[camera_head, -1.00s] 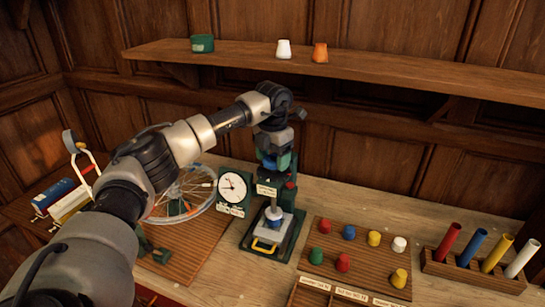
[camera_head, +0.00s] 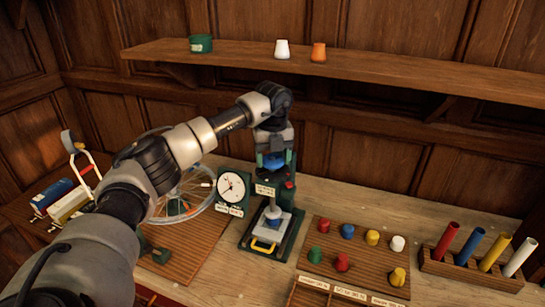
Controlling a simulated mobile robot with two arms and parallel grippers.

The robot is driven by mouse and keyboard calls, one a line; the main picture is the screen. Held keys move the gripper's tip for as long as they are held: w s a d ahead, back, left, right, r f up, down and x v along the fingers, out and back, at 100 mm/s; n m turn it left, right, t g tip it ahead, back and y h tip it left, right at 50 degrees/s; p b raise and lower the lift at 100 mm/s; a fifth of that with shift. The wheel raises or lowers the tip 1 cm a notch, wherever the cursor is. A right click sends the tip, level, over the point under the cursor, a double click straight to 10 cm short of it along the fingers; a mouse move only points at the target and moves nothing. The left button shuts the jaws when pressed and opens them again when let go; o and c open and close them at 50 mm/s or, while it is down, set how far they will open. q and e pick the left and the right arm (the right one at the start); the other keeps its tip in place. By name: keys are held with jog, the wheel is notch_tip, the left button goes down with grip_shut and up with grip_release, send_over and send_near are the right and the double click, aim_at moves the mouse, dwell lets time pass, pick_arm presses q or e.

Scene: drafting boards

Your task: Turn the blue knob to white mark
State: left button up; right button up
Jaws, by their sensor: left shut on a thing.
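My left gripper (camera_head: 274,158) points down over the top of a green press-like stand (camera_head: 289,197) near the middle of the table. It is shut on the blue knob (camera_head: 273,162), of which only a small part shows between the fingers. The white mark cannot be made out. My right gripper is not in view.
A white-faced dial (camera_head: 231,187) stands just left of the stand, with a spoked wheel (camera_head: 186,192) further left. A board with coloured pegs (camera_head: 322,235) and a rack of coloured tubes (camera_head: 470,270) lie to the right. A wooden shelf (camera_head: 380,72) runs behind.

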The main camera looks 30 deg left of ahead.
aim_at(274, 159)
pick_arm(q)
jog(key=n, duration=0.4)
jog(key=shift+w+r+n, duration=0.1)
jog(key=shift+r+n, duration=0.05)
jog(key=shift+n, duration=0.15)
jog(key=shift+w+n, duration=0.1)
jog(key=shift+n, duration=1.8)
jog(key=o, duration=0.9)
jog(key=shift+o, duration=0.2)
notch_tip(274, 159, up, 11)
jog(key=b, duration=0.2)
jog(key=shift+b, duration=0.35)
jog(key=shift+d+f, duration=0.1)
jog(key=shift+f, duration=0.15)
